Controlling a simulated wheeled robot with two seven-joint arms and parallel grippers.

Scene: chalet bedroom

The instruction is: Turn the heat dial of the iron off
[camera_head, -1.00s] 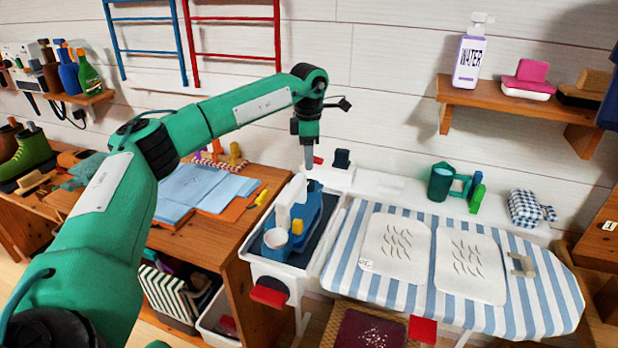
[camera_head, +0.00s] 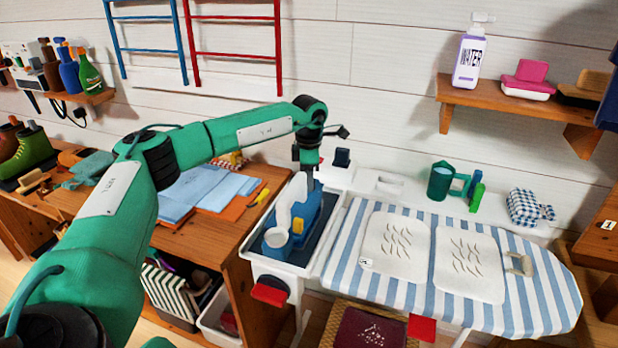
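The blue iron (camera_head: 305,215) with a white handle (camera_head: 284,209) rests in a white-rimmed tray (camera_head: 331,236) at the left end of the ironing board. A white round part (camera_head: 276,238) and a small yellow part (camera_head: 298,226) show on the iron; I cannot tell for sure which is the heat dial. My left gripper (camera_head: 310,183) points down at the far end of the iron. Its fingertips are close to the iron's top, but contact is unclear. They are too small to show whether they are open or shut. My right gripper is not in view.
The striped ironing board (camera_head: 345,255) has two white printed pieces on it. A wooden desk (camera_head: 222,238) with folded blue cloths is left of the tray. A wall shelf (camera_head: 520,103) sits upper right.

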